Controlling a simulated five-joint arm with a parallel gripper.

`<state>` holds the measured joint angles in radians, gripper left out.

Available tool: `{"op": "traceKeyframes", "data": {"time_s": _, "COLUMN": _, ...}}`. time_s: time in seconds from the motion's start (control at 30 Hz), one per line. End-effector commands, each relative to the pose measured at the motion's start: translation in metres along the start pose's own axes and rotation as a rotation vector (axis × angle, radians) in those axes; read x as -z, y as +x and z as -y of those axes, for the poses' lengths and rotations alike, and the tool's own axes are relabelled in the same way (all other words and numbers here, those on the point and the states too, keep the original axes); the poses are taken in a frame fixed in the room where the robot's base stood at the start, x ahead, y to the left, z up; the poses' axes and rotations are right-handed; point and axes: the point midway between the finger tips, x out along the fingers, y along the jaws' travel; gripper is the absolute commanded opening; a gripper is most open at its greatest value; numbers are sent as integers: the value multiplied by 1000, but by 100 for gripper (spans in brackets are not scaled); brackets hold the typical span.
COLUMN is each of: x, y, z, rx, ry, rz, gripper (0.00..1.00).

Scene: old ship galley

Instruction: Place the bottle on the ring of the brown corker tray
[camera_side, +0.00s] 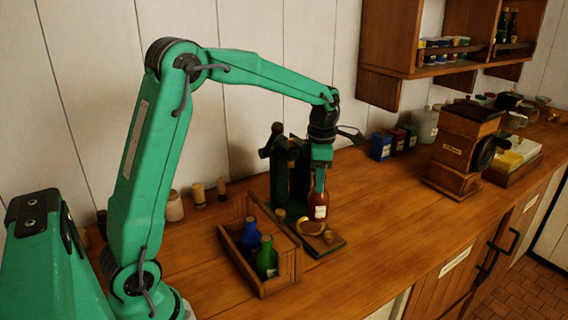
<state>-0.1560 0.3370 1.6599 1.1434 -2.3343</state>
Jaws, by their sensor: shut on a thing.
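A brown bottle (318,207) with a pale label stands upright in my gripper (319,184). My gripper points down and is shut on the bottle's upper part. The brown corker tray (328,245) lies flat on the counter just below and in front of the bottle. A round ring (310,228) shows on the tray, left of and nearer than the bottle's base. The dark green corker (279,172) stands behind the tray. I cannot tell whether the bottle's base touches the tray or hangs just above it.
A wooden crate (284,278) with a blue bottle (250,232) and a green bottle (266,258) stands left of the tray. A brown grinder (462,150) and several small tins stand at the back right. The counter (390,225) right of the tray is clear.

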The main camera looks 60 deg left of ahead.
Motion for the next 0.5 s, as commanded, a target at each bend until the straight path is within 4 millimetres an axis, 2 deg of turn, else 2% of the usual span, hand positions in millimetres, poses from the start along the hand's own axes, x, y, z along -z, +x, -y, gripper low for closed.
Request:
{"op": "traceKeyframes", "data": {"time_s": 0.2, "x": 11, "y": 19, "z": -31, "rx": 0, "ry": -2, "rz": 0, "gripper": 0}}
{"op": "traceKeyframes", "data": {"time_s": 0.33, "x": 15, "y": 25, "z": -41, "rx": -1, "ry": -1, "rz": 1, "gripper": 0}}
{"op": "traceKeyframes", "data": {"time_s": 0.5, "x": 16, "y": 27, "z": -44, "rx": -2, "ry": 1, "rz": 2, "gripper": 0}}
